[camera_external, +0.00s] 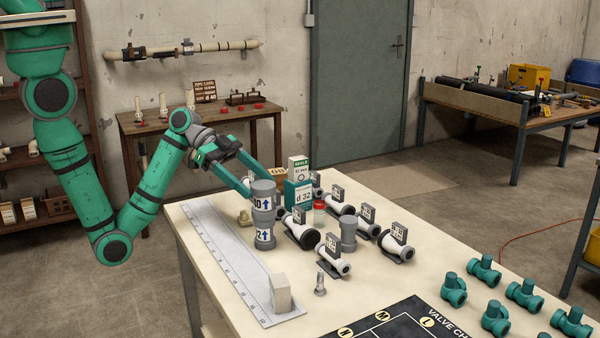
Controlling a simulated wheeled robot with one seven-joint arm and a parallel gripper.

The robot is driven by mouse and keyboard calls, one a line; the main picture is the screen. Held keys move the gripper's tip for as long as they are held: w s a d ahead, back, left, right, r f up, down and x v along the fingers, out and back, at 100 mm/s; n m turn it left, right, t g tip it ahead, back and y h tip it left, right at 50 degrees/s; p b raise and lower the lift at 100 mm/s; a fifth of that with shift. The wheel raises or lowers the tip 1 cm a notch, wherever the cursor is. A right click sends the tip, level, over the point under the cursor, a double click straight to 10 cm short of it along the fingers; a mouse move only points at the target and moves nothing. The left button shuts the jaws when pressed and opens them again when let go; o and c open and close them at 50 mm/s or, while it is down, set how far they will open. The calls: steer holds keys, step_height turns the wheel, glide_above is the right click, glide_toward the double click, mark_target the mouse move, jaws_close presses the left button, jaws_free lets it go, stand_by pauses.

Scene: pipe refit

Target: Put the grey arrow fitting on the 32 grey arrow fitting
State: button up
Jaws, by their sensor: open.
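A grey arrow fitting (263,195) stands upright, with a white label, a number ending in 0 and a blue up arrow. It sits on top of a second grey arrow fitting (265,236), whose label shows a 2 and an up arrow; its first digit is hard to read. The two look lined up as one column on the table. My gripper (259,188) comes down from the upper left with its two teal fingers apart. The fingertips are at the upper fitting, one at its left and one behind it. I cannot tell whether they touch it.
A ruler strip (225,262) with a pale block (281,292) lies along the table's left side. A teal d 32 box (297,196), a red-capped jar (319,211) and several white valves (334,258) stand right of the column. A grey fitting (348,233) stands among them.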

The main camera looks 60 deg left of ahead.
steer(key=v, duration=0.8)
